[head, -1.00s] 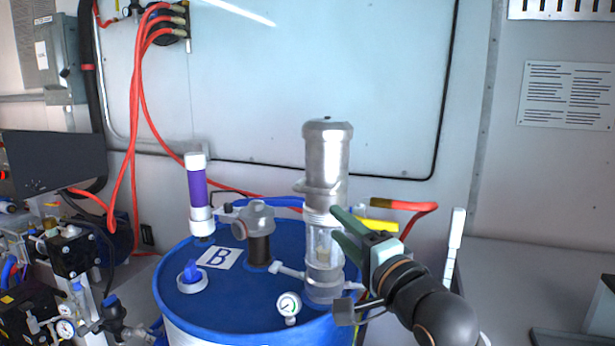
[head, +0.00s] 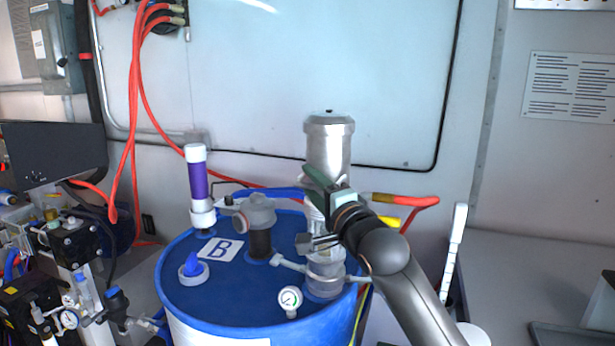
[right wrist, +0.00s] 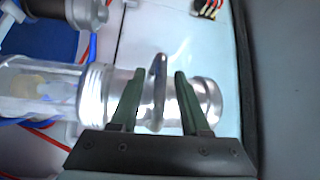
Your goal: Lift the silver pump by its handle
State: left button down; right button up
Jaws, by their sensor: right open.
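The silver pump (head: 328,145) stands upright on the blue drum (head: 235,301), with a clear section below its metal upper body. In the right wrist view the pump (right wrist: 205,98) lies across the picture, and its handle (right wrist: 159,92) shows as a metal loop. My right gripper (head: 312,182) is at the pump's upper body in the head view. In the right wrist view its green fingers (right wrist: 157,88) are open, one on each side of the handle, with gaps between. The handle is hidden behind the gripper in the head view. My left gripper is not in view.
On the drum stand a purple and white tube (head: 198,187), a grey fitting (head: 259,225), a blue cap (head: 193,266) and a gauge (head: 291,298). Red hoses (head: 137,110) hang at the left. A grey counter (head: 530,285) is at the right.

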jog(key=shift+x, duration=1.15)
jog(key=shift+r, duration=0.1)
jog(key=c, duration=0.7)
grip_shut()
jog(key=shift+r, duration=0.2)
